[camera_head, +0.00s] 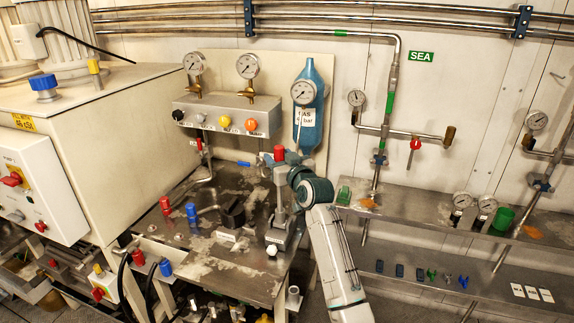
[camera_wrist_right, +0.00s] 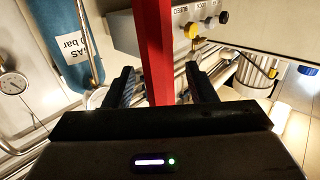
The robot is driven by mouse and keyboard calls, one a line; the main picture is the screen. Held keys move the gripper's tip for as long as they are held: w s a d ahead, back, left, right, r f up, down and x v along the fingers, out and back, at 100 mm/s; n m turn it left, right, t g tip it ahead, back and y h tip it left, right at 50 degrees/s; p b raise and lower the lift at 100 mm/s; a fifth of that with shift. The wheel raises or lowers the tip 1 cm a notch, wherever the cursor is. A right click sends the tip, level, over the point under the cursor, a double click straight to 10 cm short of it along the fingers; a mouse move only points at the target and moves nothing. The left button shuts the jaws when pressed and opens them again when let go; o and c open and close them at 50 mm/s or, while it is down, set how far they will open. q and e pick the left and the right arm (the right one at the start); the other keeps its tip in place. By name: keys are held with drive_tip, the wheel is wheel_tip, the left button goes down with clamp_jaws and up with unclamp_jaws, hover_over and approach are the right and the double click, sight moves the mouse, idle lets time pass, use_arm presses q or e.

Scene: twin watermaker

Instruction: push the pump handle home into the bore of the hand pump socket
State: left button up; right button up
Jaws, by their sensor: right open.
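The pump handle (camera_wrist_right: 154,50) is a red bar that runs up between the two dark fingers of my right gripper (camera_wrist_right: 160,84) in the right wrist view. The fingers stand apart on either side of it, with a gap at least on the right. In the head view its red top (camera_head: 280,153) shows just above my right gripper (camera_head: 268,164). Below stands the grey hand pump socket (camera_head: 279,222), an upright post on a block on the metal bench. My gripper hides the middle of the handle, so I cannot tell how deep it sits. My left gripper is not in view.
A gauge panel (camera_head: 228,114) and a blue cylinder (camera_head: 313,100) are close behind my right gripper. A black block (camera_head: 232,212) and blue and red fittings stand on the bench (camera_head: 205,250) to the left. A shelf (camera_head: 420,217) with gauges extends right.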

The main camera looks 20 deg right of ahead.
drive_tip(key=s+d+b, duration=0.2)
drive_tip(key=s, duration=0.8)
drive_tip(key=shift+r, duration=0.1)
